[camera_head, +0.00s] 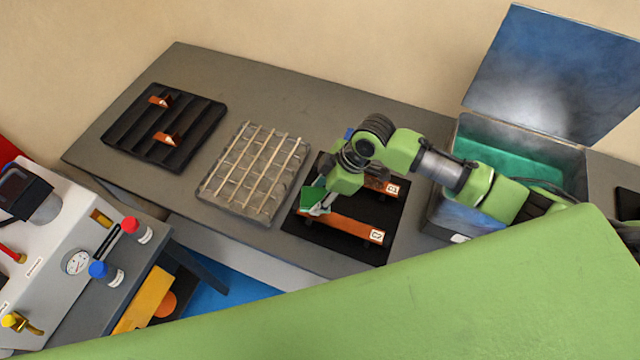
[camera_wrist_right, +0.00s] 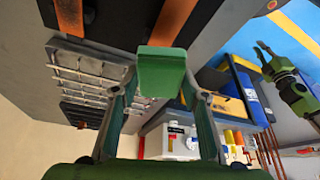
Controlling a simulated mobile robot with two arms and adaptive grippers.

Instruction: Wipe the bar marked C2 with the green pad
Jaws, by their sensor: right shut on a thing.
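The C2 bar (camera_head: 345,228) is a copper-coloured strip lying along the front of a black mat (camera_head: 330,249), its white label at its right end. My right gripper (camera_head: 319,208) is shut on the green pad (camera_head: 312,198) at the left end of that bar. I cannot tell whether the pad touches the bar. In the right wrist view the pad (camera_wrist_right: 161,72) sits between both fingers, with a copper bar (camera_wrist_right: 172,20) beyond it. The C1 bar (camera_head: 376,183) lies behind C2, partly hidden by my right arm. My left gripper (camera_wrist_right: 263,50) shows small in the wrist view, fingers apart, empty.
A wire rack (camera_head: 237,205) stands left of the mat, and a black slotted tray (camera_head: 122,140) with copper pieces farther left. An open blue-lidded box (camera_head: 582,165) stands right. A machine with knobs (camera_head: 75,262) is front left. My green arm link covers the bottom.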

